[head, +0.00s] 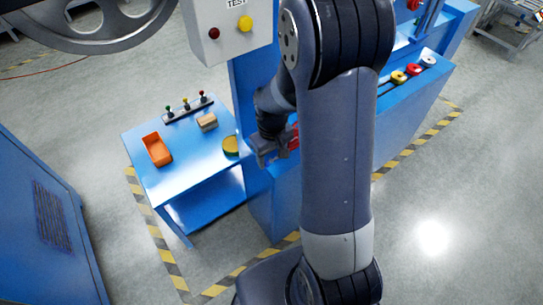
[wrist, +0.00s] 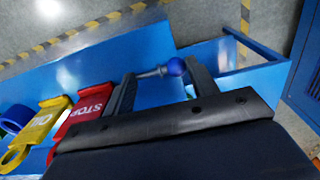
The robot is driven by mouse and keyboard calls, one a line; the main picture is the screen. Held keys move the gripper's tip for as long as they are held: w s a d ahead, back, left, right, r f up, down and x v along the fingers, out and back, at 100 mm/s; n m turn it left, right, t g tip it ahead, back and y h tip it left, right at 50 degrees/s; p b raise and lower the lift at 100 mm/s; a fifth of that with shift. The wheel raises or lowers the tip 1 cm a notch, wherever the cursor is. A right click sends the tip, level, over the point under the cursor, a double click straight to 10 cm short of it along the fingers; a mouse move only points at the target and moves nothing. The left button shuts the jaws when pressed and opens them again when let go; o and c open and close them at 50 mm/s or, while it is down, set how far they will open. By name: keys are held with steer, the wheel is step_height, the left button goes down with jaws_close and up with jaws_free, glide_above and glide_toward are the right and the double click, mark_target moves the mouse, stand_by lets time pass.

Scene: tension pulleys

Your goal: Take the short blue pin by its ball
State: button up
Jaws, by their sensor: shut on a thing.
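The short blue pin shows in the wrist view as a blue ball (wrist: 176,66) with a short metal shaft (wrist: 150,73). My gripper (wrist: 163,76) is shut on it, with the pin between the two fingertips. The ball is against the right finger and the shaft points toward the left finger. In the head view my gripper (head: 268,154) is at the near end of the blue machine bench, and the pin cannot be made out there.
A red STOP tag (wrist: 88,108), a yellow tag (wrist: 42,125) and a blue tag (wrist: 14,118) lie left of my gripper. A side table holds an orange tray (head: 157,149), a wooden block (head: 207,122), a yellow-topped disc (head: 230,145) and a rack of pins (head: 187,108).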

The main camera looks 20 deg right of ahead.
mark_target(273, 161)
steer(key=r, duration=0.5)
steer(key=r+p, duration=0.1)
steer(key=r, duration=0.1)
steer(key=shift+s+d+r, duration=0.1)
steer(key=shift+s+r, duration=0.05)
steer(key=shift+s, duration=0.15)
steer(key=s+d, duration=0.3)
steer(key=s, duration=0.6)
steer(key=s+d, duration=0.3)
steer(key=s, duration=0.6)
steer(key=shift+s+f, duration=0.25)
